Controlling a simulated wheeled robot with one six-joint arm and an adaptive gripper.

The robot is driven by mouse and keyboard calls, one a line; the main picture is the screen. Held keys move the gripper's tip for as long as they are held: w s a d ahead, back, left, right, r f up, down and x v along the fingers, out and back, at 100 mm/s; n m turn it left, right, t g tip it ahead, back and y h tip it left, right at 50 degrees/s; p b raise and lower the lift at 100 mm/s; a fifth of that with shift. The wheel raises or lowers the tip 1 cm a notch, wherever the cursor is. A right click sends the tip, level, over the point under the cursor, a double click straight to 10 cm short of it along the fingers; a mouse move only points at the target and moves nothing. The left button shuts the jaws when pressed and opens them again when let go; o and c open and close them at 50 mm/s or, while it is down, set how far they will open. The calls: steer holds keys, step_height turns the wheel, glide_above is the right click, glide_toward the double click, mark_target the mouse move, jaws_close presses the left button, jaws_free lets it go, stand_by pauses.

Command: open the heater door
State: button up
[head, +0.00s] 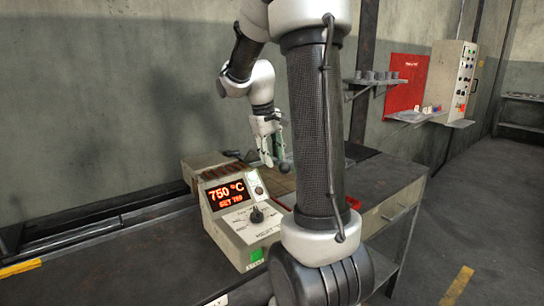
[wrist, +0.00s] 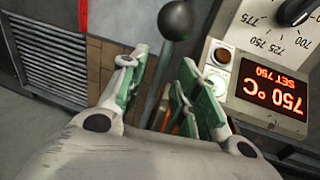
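The heater (head: 195,168) is a beige box with a red display reading 750 °C, a dial and a green button, on a dark bench. Its display (wrist: 278,92) shows upside down at the right of the wrist view. A lever with a black ball knob (wrist: 176,20) rises between the fingers of my gripper (wrist: 162,90). The ball also shows in the head view (head: 285,168), beside the gripper (head: 268,152). My gripper is open, with green-padded fingers on both sides of the lever shaft. I cannot tell whether they touch it. The door itself is not clearly visible, partly hidden by my arm.
A grey bench with a drawer (head: 396,212) continues right of the heater. The floor at the right is clear.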

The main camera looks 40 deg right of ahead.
steer(key=shift+f, duration=0.25)
steer(key=shift+c, duration=0.5)
jaws_close()
steer(key=shift+r, duration=0.15)
